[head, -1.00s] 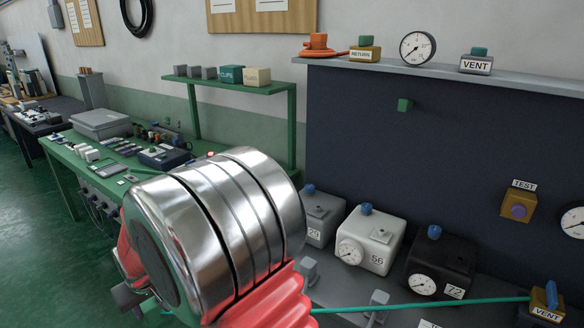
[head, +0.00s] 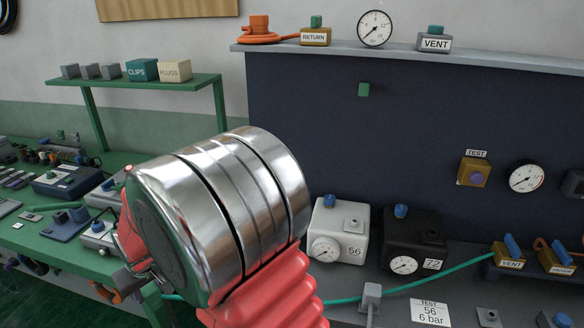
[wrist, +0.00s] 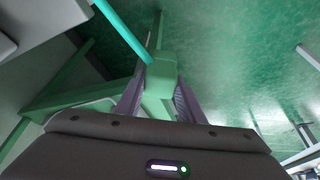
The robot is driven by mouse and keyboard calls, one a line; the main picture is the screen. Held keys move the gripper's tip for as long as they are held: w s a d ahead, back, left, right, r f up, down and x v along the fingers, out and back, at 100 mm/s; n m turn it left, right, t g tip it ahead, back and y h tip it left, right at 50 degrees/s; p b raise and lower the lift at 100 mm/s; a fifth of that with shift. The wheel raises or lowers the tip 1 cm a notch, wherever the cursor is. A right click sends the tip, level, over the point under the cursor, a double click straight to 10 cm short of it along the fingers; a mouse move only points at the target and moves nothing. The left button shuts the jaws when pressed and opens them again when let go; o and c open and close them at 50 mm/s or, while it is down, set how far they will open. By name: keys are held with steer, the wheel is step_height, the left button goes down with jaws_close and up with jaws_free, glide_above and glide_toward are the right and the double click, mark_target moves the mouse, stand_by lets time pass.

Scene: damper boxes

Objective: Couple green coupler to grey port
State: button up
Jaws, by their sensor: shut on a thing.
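In the wrist view my gripper (wrist: 158,100) is shut on a green coupler (wrist: 160,78), with a teal hose (wrist: 120,32) running up from it. In the head view my arm hides the gripper and coupler. The white box marked 56 (head: 328,232) stands on the bench with a gauge, a blue cap and a small grey square fitting (head: 354,223). A grey upright block (head: 370,297) stands in front of it. I cannot tell which of these is the grey port. The coupler is over the green floor, apart from any port.
A black box marked 72 (head: 415,235) stands right of box 56. The teal hose crosses the bench to a VENT block (head: 508,262). A TEST 56, 6 bar card (head: 430,312) lies in front. A green side bench (head: 60,225) holds many parts at left.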

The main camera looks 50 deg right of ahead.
steer(key=shift+w, duration=0.6)
steer(key=shift+w+d, duration=0.1)
steer(key=shift+d, duration=0.05)
steer(key=shift+d, duration=0.2)
steer(key=w+d+r, duration=0.2)
steer(key=d+r, duration=0.2)
steer(key=d, duration=0.8)
steer(key=s+d+r+n, duration=0.1)
steer(key=s+d+r, duration=0.2)
steer(key=d, duration=0.7)
steer(key=s+d+r+n+y, duration=0.1)
steer(key=s+d+r+n, duration=0.1)
steer(key=d+r, duration=0.4)
steer(key=s+d+r+n+y, duration=0.1)
steer(key=d+r, duration=0.4)
steer(key=d, duration=0.9)
steer(key=s+n, duration=0.1)
steer(key=s, duration=0.1)
steer(key=shift+s+d+g, duration=0.35)
steer(key=shift+d+g, duration=0.05)
steer(key=shift+f, duration=0.2)
